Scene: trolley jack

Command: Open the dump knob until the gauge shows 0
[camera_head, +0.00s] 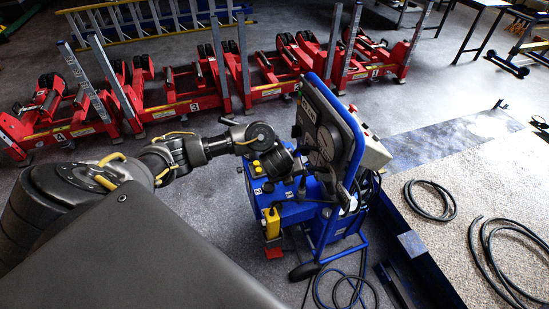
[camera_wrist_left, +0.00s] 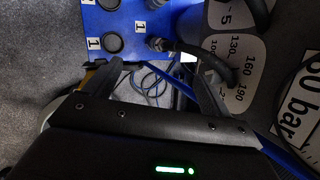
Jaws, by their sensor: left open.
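The blue jack unit (camera_head: 265,180) stands mid-floor, with an upright blue-framed panel (camera_head: 345,113) that carries round dials. My left gripper (camera_head: 308,180) is close beside the lower part of this panel. In the left wrist view, my left gripper (camera_wrist_left: 152,82) is open, its two dark fingers apart with hoses and floor visible between them. A white dial face (camera_wrist_left: 245,62), with numbers such as 130, 160 and 190, lies by the right finger. A dark fitting with a hose (camera_wrist_left: 185,48) runs in front of that dial. I cannot make out the dump knob or the needle.
A blue plate with round black sockets (camera_wrist_left: 112,43) labelled 1 is just beyond the left finger. Loose hoses (camera_head: 345,290) lie at the unit's foot. Red lifting frames (camera_head: 190,100) stand behind. A blue-edged pit (camera_head: 435,275) is to the right. Floor is clear left of the unit.

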